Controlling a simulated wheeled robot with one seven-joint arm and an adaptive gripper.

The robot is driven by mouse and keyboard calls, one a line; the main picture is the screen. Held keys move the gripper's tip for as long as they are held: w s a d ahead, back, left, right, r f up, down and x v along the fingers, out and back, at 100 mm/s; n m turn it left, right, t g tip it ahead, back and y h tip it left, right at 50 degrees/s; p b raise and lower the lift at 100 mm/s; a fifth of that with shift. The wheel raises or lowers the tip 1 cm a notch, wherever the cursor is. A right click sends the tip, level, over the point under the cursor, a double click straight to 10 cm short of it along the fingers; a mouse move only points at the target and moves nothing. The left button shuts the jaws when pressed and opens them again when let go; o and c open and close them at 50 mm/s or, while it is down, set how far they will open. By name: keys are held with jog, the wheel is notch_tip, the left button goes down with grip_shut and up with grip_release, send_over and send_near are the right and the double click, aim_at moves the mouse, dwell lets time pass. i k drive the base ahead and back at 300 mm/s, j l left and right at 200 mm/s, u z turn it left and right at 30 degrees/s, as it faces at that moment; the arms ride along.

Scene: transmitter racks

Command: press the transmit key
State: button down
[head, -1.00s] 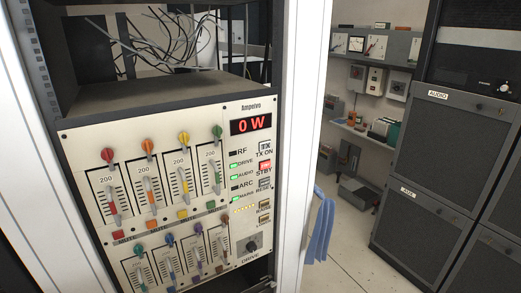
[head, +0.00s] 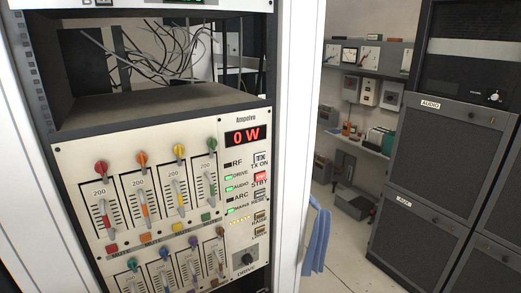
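The transmitter panel (head: 235,124) is a cream front marked Ampelvo, set in an open rack at the left and middle of the head view. The transmit key (head: 260,159) is a small pale square button with dark lettering, labelled TX ON, near the panel's right edge. Below it the STBY key (head: 260,178) glows red. The red display (head: 245,136) above reads 0 W. My gripper does not show in this view.
Several faders with coloured knobs (head: 141,159) fill the panel's left part. A black DRIVE knob (head: 247,260) sits low. A white rack post (head: 300,130) stands right of the panel, with a blue cloth (head: 318,240) beside it. Dark cabinets (head: 440,150) stand at right; floor between is clear.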

aim_at(259, 157)
jog(key=j+z, duration=0.15)
jog(key=j, duration=0.25)
jog(key=k+j+z, duration=0.15)
jog(key=j, duration=0.3)
jog(key=j+z, duration=0.15)
jog(key=j, duration=0.25)
jog(key=k+j+z, duration=0.15)
jog(key=j, duration=0.25)
jog(key=k+j+z, duration=0.15)
jog(key=j, duration=0.2)
